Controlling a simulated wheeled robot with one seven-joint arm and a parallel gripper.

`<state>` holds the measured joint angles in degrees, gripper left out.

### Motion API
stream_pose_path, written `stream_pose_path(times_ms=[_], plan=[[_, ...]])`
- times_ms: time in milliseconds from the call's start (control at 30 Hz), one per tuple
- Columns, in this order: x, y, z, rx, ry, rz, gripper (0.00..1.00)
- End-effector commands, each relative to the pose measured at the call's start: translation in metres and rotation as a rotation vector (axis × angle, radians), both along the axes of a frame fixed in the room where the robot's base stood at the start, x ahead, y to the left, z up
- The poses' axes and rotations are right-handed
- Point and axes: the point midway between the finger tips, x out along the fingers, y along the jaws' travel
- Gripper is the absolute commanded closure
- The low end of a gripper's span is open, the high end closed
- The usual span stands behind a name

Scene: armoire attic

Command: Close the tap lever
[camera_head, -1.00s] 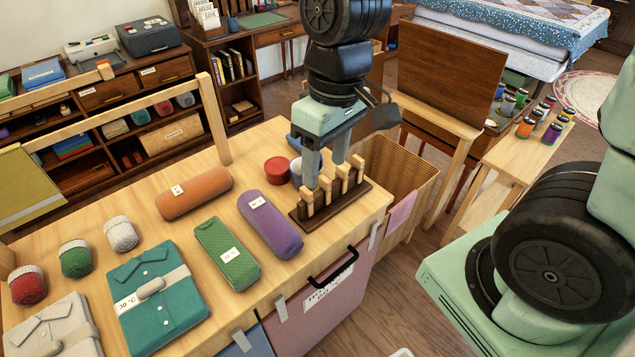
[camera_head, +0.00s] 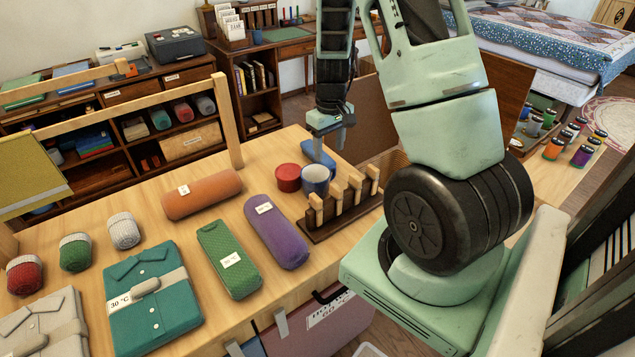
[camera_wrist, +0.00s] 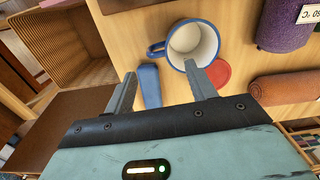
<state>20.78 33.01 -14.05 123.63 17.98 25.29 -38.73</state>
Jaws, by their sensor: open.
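I cannot make out a tap or a tap lever for certain in either view. A dark base (camera_head: 318,232) with several upright wooden pegs (camera_head: 354,185) stands near the table's right edge; I cannot tell whether it belongs to a tap. My gripper (camera_head: 328,150) is over the far right part of the table, behind a blue mug (camera_head: 316,181). In the wrist view its fingers (camera_wrist: 161,72) are apart with nothing held. The mug (camera_wrist: 195,42) is just beyond the fingertips, and a blue long object (camera_wrist: 150,84) lies between the fingers' lines, below them.
A red round tin (camera_head: 288,177) stands beside the mug. Orange (camera_head: 202,194), purple (camera_head: 276,232) and green (camera_head: 228,259) rolls and a folded teal shirt (camera_head: 152,305) lie on the table. A slatted wooden bin (camera_wrist: 50,38) is beside the table.

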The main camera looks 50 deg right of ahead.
Motion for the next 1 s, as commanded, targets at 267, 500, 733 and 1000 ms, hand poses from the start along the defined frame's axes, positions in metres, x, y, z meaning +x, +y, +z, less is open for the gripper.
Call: stream_pose_path(times_ms=[267,500,733,1000], plan=[[0.0,0.0,-0.031,0.0,0.0,-0.002,0.44],[-0.001,-0.004,-0.054,0.002,0.003,-0.002,0.44],[-0.001,-0.005,-0.081,0.0,0.0,-0.002,0.44],[0.0,-0.005,-0.084,0.0,-0.001,0.0,0.44]])
